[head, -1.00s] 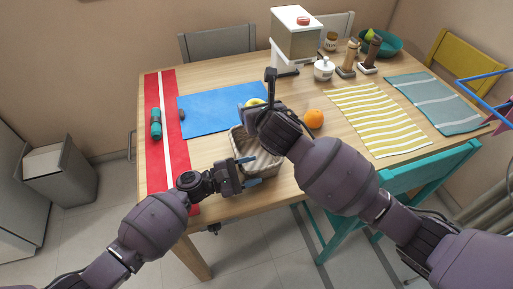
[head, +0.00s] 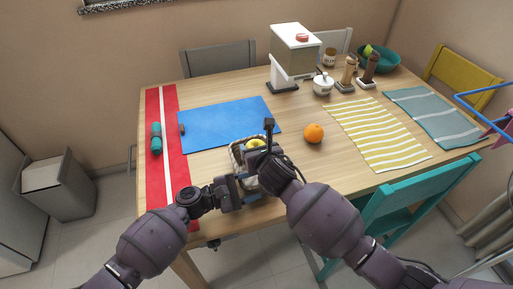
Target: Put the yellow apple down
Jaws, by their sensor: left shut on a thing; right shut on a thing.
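The yellow apple (head: 255,143) is in my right gripper (head: 254,152), over the far part of a small basket (head: 236,160) at the table's front edge. The gripper hides part of the apple, and I cannot tell whether the apple touches the basket's bottom. My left gripper (head: 245,190) is shut at the near left side of the basket, on its rim as far as I can see. My arms hide much of the basket's near and right sides.
An orange (head: 313,133) lies on the table to the right. A blue mat (head: 228,120) lies behind the basket, and a red runner (head: 155,110) with a teal roll (head: 156,138) is at left. A yellow striped mat (head: 378,135) is at right. A teal chair (head: 420,190) stands in front.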

